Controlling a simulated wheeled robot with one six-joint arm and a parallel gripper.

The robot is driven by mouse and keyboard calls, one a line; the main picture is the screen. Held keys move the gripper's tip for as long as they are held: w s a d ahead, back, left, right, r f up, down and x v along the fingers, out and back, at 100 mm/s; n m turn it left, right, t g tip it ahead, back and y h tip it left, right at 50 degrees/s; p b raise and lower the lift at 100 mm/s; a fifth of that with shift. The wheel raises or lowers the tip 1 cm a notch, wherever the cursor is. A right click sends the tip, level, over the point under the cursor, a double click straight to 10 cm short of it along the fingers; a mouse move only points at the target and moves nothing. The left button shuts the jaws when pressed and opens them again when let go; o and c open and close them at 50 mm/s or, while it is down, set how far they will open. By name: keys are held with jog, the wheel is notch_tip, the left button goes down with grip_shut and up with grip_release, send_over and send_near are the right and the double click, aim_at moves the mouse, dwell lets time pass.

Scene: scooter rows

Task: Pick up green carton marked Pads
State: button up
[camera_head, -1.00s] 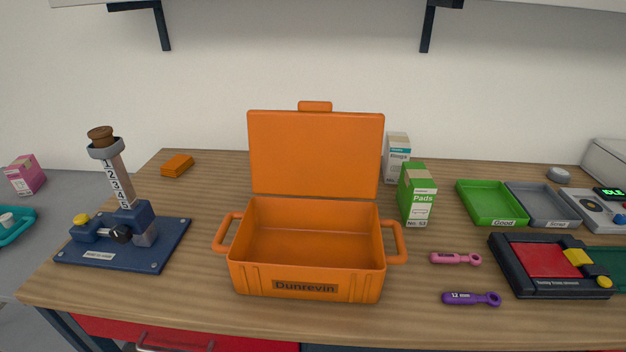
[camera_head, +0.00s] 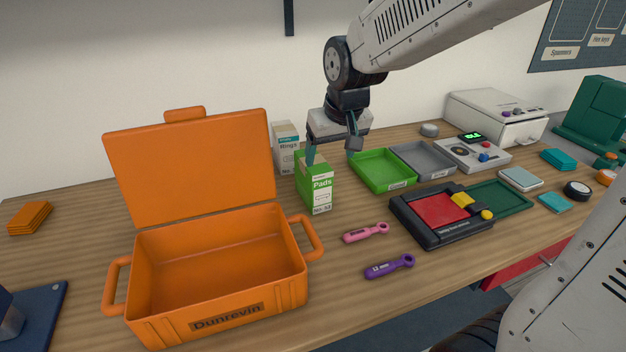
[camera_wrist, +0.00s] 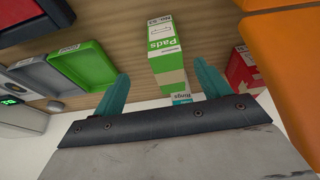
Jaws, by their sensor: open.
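The green and white carton marked Pads (camera_head: 317,187) stands upright on the wooden bench, right of the open orange case. It also shows in the wrist view (camera_wrist: 163,48), ahead of and between my fingers. My gripper (camera_head: 332,155) is open and empty above the carton, with its teal fingertips near the carton's top. In the wrist view my two teal fingers (camera_wrist: 167,78) stand apart, with the carton's top end just beyond them. I cannot tell whether either finger touches it.
A grey-white carton marked Rings (camera_head: 287,148) stands close behind the Pads carton. The orange case (camera_head: 205,318) is at left with its lid up. Green (camera_head: 384,184) and grey trays lie to the right. Pink (camera_head: 366,233) and purple (camera_head: 390,267) tools lie in front.

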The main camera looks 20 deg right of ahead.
aim_at(318, 166)
jog(key=w+f, duration=0.1)
jog(key=w, duration=0.2)
jog(key=w+f, duration=0.1)
jog(key=w, duration=0.1)
jog(key=shift+w+a+f, duration=0.15)
jog(key=shift+a+f, duration=0.2)
jog(key=shift+a, duration=0.05)
jog(key=shift+t, duration=0.3)
jog(key=shift+x, duration=3.85)
jog(key=shift+a+f, duration=0.1)
jog(key=shift+f, duration=0.15)
jog(key=c, duration=1.2)
